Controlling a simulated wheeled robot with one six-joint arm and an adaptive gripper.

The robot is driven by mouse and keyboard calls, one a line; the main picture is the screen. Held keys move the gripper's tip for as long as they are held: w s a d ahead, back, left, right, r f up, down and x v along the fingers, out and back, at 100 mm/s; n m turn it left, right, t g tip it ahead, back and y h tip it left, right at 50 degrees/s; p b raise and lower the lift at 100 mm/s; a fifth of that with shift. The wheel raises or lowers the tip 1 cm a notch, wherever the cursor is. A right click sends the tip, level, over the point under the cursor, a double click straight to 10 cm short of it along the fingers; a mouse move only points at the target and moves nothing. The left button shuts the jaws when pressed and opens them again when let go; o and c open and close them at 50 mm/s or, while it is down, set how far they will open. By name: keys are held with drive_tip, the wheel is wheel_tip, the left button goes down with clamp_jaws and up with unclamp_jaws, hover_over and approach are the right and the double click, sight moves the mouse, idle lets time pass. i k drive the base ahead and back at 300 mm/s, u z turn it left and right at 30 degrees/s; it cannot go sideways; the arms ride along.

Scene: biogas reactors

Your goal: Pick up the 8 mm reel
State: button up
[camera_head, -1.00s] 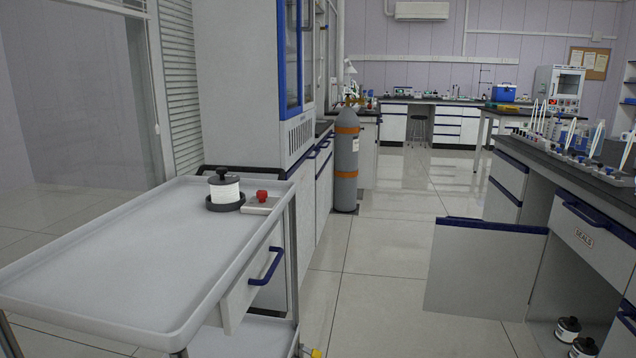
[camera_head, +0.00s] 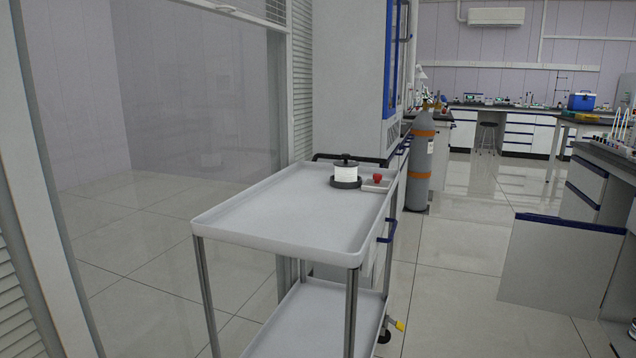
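A white cylinder with a black knobbed top (camera_head: 345,168), which may be a reel, stands upright on a dark round base at the far right corner of the trolley's top tray (camera_head: 285,215). No size marking is readable on it, so I cannot tell whether it is the 8 mm reel. Beside it on the right, a small red knob (camera_head: 377,178) sits on a pale shallow dish (camera_head: 377,186). My gripper is not in view.
An open, blue-edged panel (camera_head: 560,265) juts out at the right. Floor is clear between them and left of the trolley.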

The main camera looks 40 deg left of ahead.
sight(346, 170)
drive_tip(key=k, duration=0.35)
drive_tip(key=u, duration=2.05)
drive_tip(key=i, duration=0.25)
drive_tip(key=z, duration=0.05)
